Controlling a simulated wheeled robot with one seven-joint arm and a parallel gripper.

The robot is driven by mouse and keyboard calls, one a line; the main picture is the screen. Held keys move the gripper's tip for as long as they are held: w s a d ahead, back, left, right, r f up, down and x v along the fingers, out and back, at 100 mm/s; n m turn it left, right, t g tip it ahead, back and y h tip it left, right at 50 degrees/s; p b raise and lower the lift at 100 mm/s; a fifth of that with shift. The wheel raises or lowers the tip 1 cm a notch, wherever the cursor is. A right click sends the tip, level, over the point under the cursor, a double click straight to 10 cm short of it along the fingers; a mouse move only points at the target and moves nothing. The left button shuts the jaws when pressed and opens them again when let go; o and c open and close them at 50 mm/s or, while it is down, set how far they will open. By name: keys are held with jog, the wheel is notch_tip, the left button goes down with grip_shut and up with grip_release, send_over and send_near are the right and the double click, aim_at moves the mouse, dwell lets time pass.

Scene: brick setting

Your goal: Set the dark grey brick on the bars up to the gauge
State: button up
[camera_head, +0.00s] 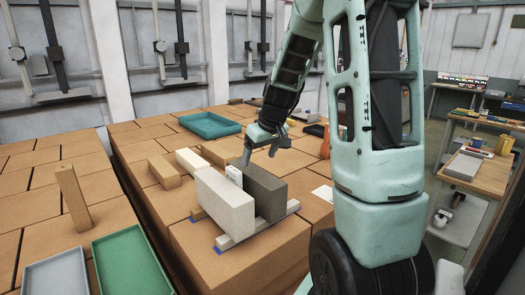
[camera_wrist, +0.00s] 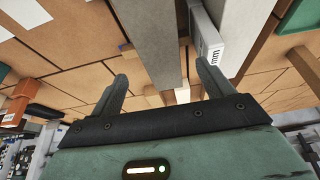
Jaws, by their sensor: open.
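The dark grey brick (camera_head: 265,190) stands upright on the pale bars (camera_head: 256,228), to the right of a light grey brick (camera_head: 225,203). The white gauge (camera_head: 234,174) sits between the two bricks near their far ends. My gripper (camera_head: 261,154) is open above the far end of the dark grey brick. In the wrist view the dark grey brick (camera_wrist: 152,40) lies in line with the gap between my spread fingers (camera_wrist: 162,76). The gauge (camera_wrist: 207,42) shows its "mm" mark beside the right finger. I cannot tell whether the gauge touches the dark brick.
Behind are a cream block (camera_head: 189,161), a tan block (camera_head: 163,172) and a teal tray (camera_head: 210,125). A green tray (camera_head: 131,264), a grey tray (camera_head: 60,272) and an upright tan block (camera_head: 73,198) are at left. An orange object (camera_head: 325,142) is near my arm.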

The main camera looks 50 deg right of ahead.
jog(key=shift+v, duration=1.45)
jog(key=a, duration=0.4)
jog(key=w+a+f+n+y, duration=0.1)
jog(key=a, duration=0.4)
jog(key=w+a+n, duration=0.1)
jog(key=a, duration=0.4)
jog(key=shift+w+f+g+y, duration=0.25)
jog(key=shift+g+y, duration=0.05)
jog(key=shift+y, duration=0.1)
jog(key=s+a+f+n+g+y, duration=0.1)
jog(key=s+a+f+n, duration=0.3)
jog(key=a, duration=0.8)
jog(key=s+a+r+n+g, duration=0.1)
jog(key=s+a+n+g, duration=0.1)
jog(key=s+a, duration=0.65)
jog(key=s+a+f+n+h, duration=0.1)
jog(key=s+a+f+n, duration=0.1)
jog(key=s+a, duration=0.6)
jog(key=shift+s+a+n+g, duration=0.2)
jog(key=shift+a+n+g, duration=0.1)
jog(key=shift+a+g, duration=0.1)
notch_tip(320, 180, down, 8)
jog(key=b, duration=0.8)
jog(key=shift+f+b, duration=0.25)
jog(key=shift+b, duration=0.1)
